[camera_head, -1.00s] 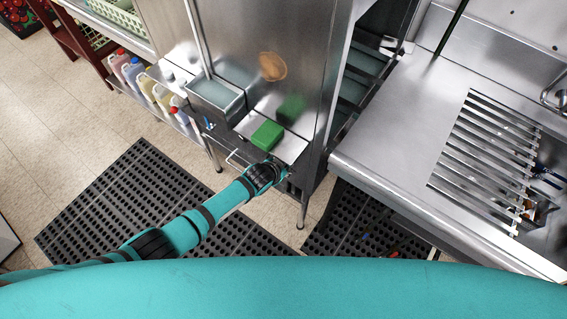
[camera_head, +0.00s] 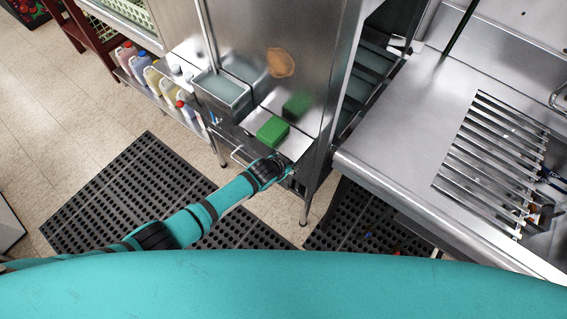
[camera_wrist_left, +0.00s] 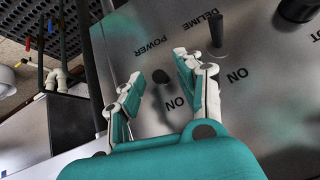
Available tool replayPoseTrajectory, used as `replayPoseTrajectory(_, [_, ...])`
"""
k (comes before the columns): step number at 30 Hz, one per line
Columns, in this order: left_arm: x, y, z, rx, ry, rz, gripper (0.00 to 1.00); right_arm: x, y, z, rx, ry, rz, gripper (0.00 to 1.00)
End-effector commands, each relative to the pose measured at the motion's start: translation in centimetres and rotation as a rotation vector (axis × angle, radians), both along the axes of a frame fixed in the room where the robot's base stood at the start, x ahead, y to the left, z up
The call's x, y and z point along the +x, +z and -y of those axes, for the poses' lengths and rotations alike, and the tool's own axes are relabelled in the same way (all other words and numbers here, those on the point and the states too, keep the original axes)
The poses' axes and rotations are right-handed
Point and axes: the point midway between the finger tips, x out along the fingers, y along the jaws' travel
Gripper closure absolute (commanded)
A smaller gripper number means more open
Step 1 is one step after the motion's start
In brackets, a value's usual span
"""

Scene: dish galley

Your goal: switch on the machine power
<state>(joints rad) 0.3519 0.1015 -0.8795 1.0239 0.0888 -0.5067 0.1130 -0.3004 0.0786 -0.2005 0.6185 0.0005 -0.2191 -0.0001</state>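The dish machine (camera_head: 265,75) is a tall steel box in the head view. Its control panel shows upside down in the left wrist view (camera_wrist_left: 140,50), with printed words POWER, DELIME and ON. A dark knob (camera_wrist_left: 161,77) sits by the POWER label, between the fingertips of my left gripper (camera_wrist_left: 170,68). The fingers are apart, and I cannot tell whether they touch the knob. A second dark switch (camera_wrist_left: 216,30) stands by the DELIME label. In the head view my left gripper (camera_head: 287,170) is at the machine's lower front, its fingers hard to see. My right gripper is not in view.
A green block (camera_head: 272,131) lies on a ledge above my left gripper, beside a grey tray (camera_head: 222,95). A steel counter (camera_head: 400,130) with a slatted rack (camera_head: 490,150) is at right. Black floor mats (camera_head: 130,195) and coloured jugs (camera_head: 160,85) are at left.

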Motion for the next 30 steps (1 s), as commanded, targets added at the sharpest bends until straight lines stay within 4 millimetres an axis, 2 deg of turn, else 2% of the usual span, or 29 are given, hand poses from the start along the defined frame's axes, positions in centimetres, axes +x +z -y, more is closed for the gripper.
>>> replayPoseTrajectory(5, [-1.2, 1.4, -0.6, -0.002, -0.001, 0.001, 0.64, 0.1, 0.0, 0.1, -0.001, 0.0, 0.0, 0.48])
replayPoseTrajectory(18, [-5.7, 7.4, -3.2, -0.001, 0.0, 0.001, 0.64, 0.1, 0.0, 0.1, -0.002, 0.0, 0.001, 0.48])
replayPoseTrajectory(24, [-6.6, 8.6, -3.7, -0.001, 0.0, 0.001, 0.64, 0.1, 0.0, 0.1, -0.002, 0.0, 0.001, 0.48])
replayPoseTrajectory(30, [-6.7, 8.8, -3.7, -0.001, 0.0, 0.001, 0.64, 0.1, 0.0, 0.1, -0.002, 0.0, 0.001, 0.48])
